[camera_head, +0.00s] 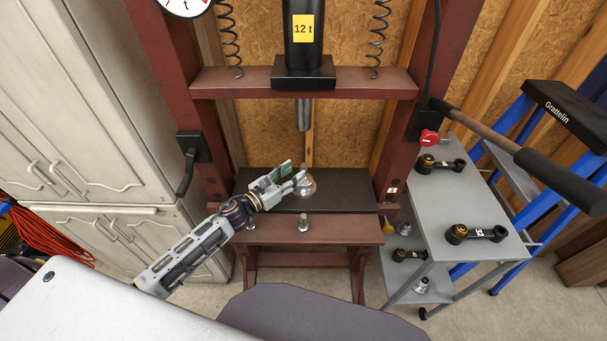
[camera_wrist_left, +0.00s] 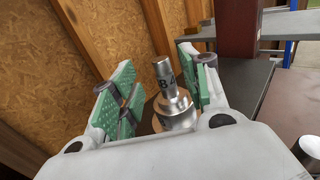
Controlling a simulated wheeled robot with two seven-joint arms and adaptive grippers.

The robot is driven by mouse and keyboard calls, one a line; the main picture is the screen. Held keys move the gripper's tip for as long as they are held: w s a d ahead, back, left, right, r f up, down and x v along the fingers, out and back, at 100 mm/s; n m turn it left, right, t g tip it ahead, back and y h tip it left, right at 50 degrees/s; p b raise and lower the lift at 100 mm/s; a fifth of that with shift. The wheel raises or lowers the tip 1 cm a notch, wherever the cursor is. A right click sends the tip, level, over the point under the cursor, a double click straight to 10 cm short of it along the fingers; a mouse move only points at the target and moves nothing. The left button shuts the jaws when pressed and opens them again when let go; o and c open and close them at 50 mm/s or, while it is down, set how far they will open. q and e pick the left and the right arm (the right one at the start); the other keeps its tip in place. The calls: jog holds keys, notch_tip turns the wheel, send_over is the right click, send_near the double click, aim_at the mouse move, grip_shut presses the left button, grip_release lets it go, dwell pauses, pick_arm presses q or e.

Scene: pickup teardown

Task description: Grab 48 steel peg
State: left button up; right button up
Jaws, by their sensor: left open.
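A stepped steel peg (camera_wrist_left: 173,103) stands upright with a wider collar and base. It has a dark mark I cannot read for certain. In the head view this steel piece (camera_head: 307,187) shows partly behind the fingers, on the dark press plate (camera_head: 345,187). My left gripper (camera_head: 296,180) is open over the plate. In the left wrist view its green-padded fingers (camera_wrist_left: 152,88) stand on either side of the peg, with a gap visible on the left. A second steel peg (camera_head: 303,223) stands on the front beam of the press. My right gripper is not in view.
The press ram (camera_head: 303,114) hangs above the plate, between red posts (camera_head: 414,110). A grey cart (camera_head: 455,205) at right holds dark links with brass-coloured bushings (camera_head: 475,234). A long lever handle (camera_head: 545,172) reaches over the cart. A steel cylinder (camera_wrist_left: 309,150) is near the wrist view's right edge.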

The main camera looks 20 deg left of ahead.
aim_at(301, 167)
pick_arm(q)
jog(key=shift+w, duration=0.1)
jog(key=shift+r+p+x, duration=0.15)
jog(key=shift+p+x, duration=0.2)
jog(key=shift+x, duration=0.35)
jog(key=shift+r+p+x, duration=0.2)
jog(key=shift+p+x, duration=0.15)
jog(key=shift+x, duration=1.5)
jog(key=shift+d+f, duration=0.1)
jog(key=shift+f, duration=0.05)
jog(key=shift+c, duration=0.5)
grip_shut()
